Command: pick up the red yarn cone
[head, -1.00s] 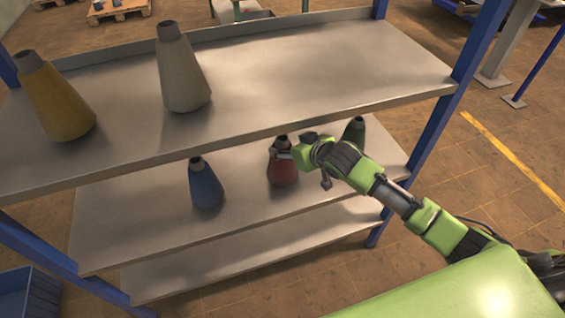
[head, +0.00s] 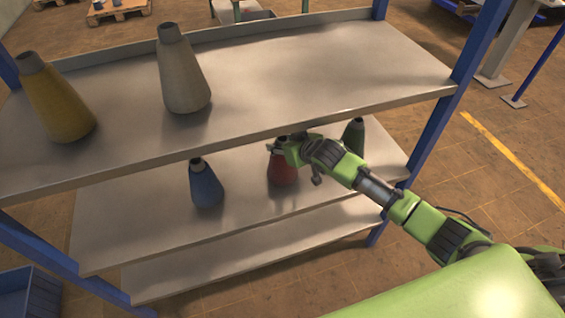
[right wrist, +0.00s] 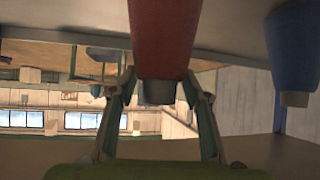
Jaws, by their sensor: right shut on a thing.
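The red yarn cone (head: 282,173) stands upright on the middle shelf, its narrow top partly hidden by my right gripper. My right gripper (head: 287,149) reaches in from the right and is shut on the cone near its narrow top. In the right wrist view, which is upside down, the red cone (right wrist: 165,40) hangs into the picture between the two fingers (right wrist: 158,84), its grey tip pointing down. I see no clear gap under the cone. My left gripper is not in view.
A blue cone (head: 206,188) stands left of the red one, and a dark green cone (head: 354,135) stands behind my arm at right. The upper shelf (head: 300,75) overhangs close above and holds a yellow cone (head: 58,105) and a grey cone (head: 183,80). A blue post (head: 440,130) stands at right.

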